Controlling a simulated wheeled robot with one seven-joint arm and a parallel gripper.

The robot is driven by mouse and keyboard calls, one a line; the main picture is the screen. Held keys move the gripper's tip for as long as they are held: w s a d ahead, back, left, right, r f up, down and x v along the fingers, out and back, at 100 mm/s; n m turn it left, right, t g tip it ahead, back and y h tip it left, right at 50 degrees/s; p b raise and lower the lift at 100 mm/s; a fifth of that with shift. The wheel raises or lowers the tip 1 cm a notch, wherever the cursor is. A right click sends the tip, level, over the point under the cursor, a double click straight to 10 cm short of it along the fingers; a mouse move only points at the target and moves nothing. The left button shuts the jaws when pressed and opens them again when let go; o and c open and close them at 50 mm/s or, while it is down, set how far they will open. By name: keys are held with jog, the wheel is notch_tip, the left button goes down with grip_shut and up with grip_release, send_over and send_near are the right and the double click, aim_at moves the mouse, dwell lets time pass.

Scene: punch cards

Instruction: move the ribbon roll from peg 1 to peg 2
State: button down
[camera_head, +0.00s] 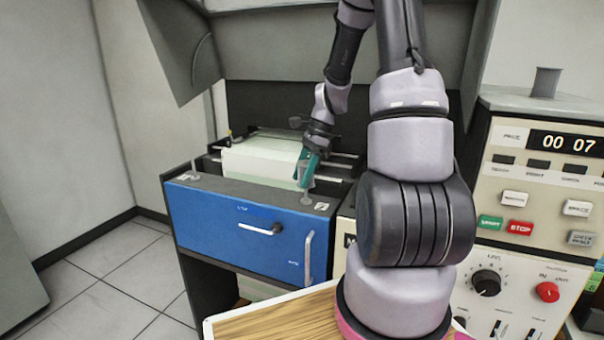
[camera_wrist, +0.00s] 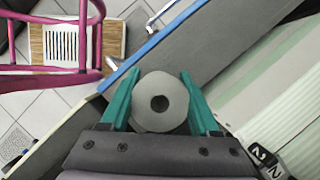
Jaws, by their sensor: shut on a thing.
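The ribbon roll (camera_wrist: 160,88) is a grey disc with a dark round hole, seen end-on between the teal fingers in the wrist view. My gripper (camera_wrist: 160,100) is shut on it, one finger at each side. In the head view my gripper (camera_head: 308,172) is above the right end of the blue-fronted unit's top edge. A grey post, seemingly a peg (camera_head: 306,198), stands right below it. I cannot tell whether the roll is around this post or just above it. Another small grey peg (camera_head: 194,169) stands at the left end and looks bare.
The unit's blue front (camera_head: 225,215) has a handle. Striped paper (camera_head: 262,157) lies behind the pegs. A small tag marked 2 (camera_wrist: 258,153) shows in the wrist view. A control panel (camera_head: 540,190) stands at right; a wooden-topped surface (camera_head: 270,322) is in front.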

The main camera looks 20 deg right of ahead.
jog(key=shift+f, duration=2.4)
dwell(0.9)
jog(key=shift+c, duration=0.2)
grip_release()
jog(key=v, duration=1.1)
notch_tip(320, 180, up, 12)
jog(key=n+t+h, duration=0.2)
jog(key=n+t, duration=0.1)
jog(key=n, duration=0.3)
send_over(302, 200)
jog(key=s+a, duration=0.2)
jog(key=s, duration=0.5)
jog(key=s+a+r+n+t, duration=0.4)
jog(key=s+r+n, duration=0.4)
jog(key=s, duration=0.4)
jog(key=shift+a+h, duration=0.2)
jog(key=shift+h, duration=0.1)
